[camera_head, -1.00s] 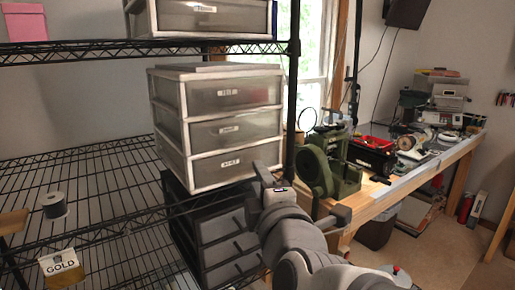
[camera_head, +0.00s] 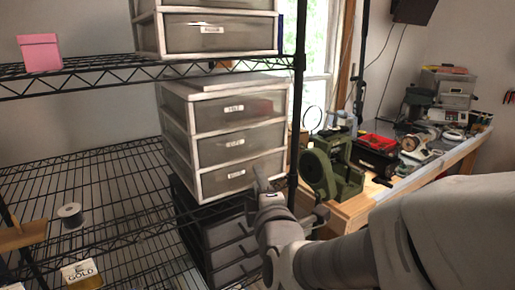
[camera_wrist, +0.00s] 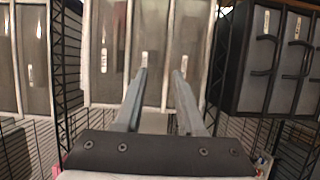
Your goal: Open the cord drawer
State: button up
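A white-framed unit with three grey translucent drawers (camera_head: 227,148) stands on the middle wire shelf in the head view. Each drawer front has a small white label, too small to read surely, so I cannot tell which is the cord drawer. All three drawers look shut. My gripper (camera_head: 262,184) is in front of the unit's lowest drawer (camera_head: 228,176). In the wrist view, turned sideways, the fingers of my gripper (camera_wrist: 161,73) are apart with nothing between them. They point at the middle drawer (camera_wrist: 147,30) and lowest drawer (camera_wrist: 190,35); contact cannot be told.
A black drawer unit (camera_head: 228,240) stands below, also at right in the wrist view (camera_wrist: 268,60). Another white drawer unit (camera_head: 210,38) is on the upper shelf. A black rack post (camera_head: 298,90) rises right of the drawers. A workbench (camera_head: 345,212) with green machinery stands at right.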

aim_at(249, 156)
jog(key=p+x, duration=0.5)
jog(key=x, duration=0.6)
jog(key=shift+w, duration=0.1)
grip_shut()
dwell(1.4)
